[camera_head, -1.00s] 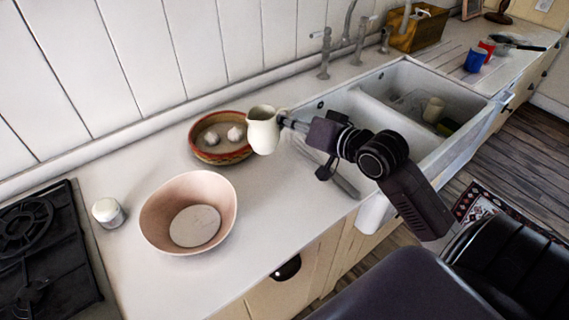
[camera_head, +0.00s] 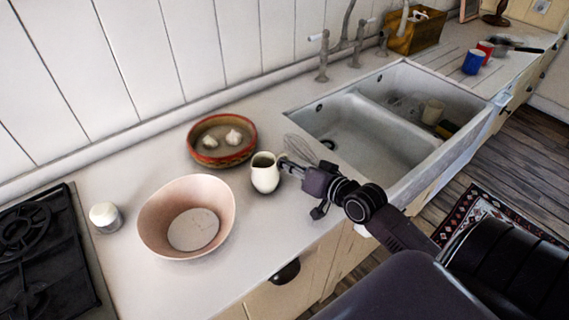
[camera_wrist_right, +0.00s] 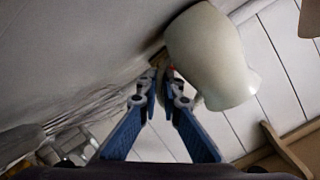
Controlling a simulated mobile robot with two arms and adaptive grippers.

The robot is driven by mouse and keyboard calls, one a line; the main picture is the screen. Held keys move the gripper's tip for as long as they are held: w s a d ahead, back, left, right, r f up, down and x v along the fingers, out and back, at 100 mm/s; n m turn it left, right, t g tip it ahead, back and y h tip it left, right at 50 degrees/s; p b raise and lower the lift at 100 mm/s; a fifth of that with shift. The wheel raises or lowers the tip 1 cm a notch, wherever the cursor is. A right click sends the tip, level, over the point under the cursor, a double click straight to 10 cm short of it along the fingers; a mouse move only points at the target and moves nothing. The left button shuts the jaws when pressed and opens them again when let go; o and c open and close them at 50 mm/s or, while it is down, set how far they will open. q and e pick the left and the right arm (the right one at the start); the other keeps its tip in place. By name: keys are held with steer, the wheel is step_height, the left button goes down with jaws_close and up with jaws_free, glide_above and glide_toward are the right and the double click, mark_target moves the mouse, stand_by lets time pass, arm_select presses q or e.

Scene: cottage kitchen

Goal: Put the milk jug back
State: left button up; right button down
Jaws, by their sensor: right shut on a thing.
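The cream milk jug (camera_head: 264,176) is upright at the counter (camera_head: 262,227), between the pink bowl and the sink. I cannot tell whether its base touches the counter. My right gripper (camera_head: 285,163) reaches it from the right and is shut on it, at its handle side. In the right wrist view the jug (camera_wrist_right: 212,55) fills the upper right, and the blue fingers of the gripper (camera_wrist_right: 166,84) meet at its near side. The handle is mostly hidden by the fingertips. My left gripper is not in view.
A large pink bowl (camera_head: 151,222) stands left of the jug. A red-rimmed bowl (camera_head: 250,153) with garlic is behind it. A whisk (camera_head: 303,148) lies between jug and sink (camera_head: 437,157). A white-lidded pot (camera_head: 105,217) and the black hob (camera_head: 47,262) are at left.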

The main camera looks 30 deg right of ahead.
steer(key=shift+f, duration=0.1)
steer(key=c, duration=2.1)
jaws_free()
steer(key=b+v, duration=0.1)
steer(key=v, duration=0.9)
steer(key=shift+s, duration=0.15)
steer(key=shift+s+r+b, duration=0.35)
steer(key=shift+s+r, duration=0.1)
steer(key=shift+s, duration=0.4)
steer(key=shift+d, duration=0.1)
